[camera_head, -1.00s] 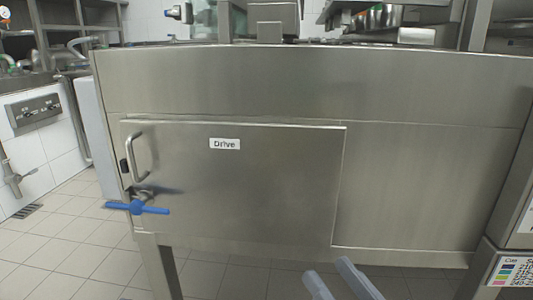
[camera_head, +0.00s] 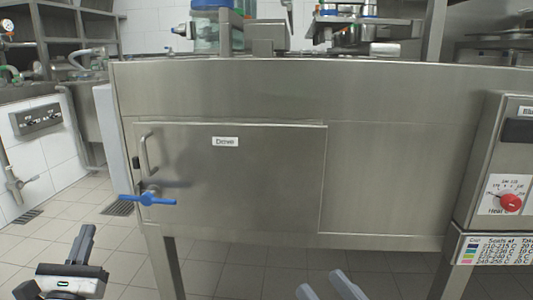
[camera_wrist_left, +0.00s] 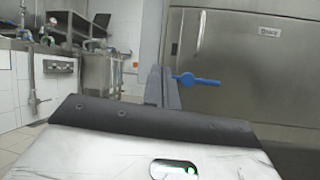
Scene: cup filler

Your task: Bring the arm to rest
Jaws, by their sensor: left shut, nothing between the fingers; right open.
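My left gripper (camera_head: 84,243) shows at the lower left of the head view, below and left of the blue valve handle. It is shut and holds nothing. In the left wrist view its closed fingers (camera_wrist_left: 163,87) point up and appear beside the blue handle (camera_wrist_left: 196,79), with no clear contact. My right gripper (camera_head: 333,287) shows only its two fingertips at the bottom edge of the head view. They are apart, so it is open, with nothing seen between them.
A steel cabinet with a door labelled "Drive" (camera_head: 256,190) stands ahead. The blue valve handle (camera_head: 148,200) sticks out at its lower left. A control panel with a red knob (camera_head: 510,203) is at the right. Tiled floor (camera_head: 115,240) is free below left.

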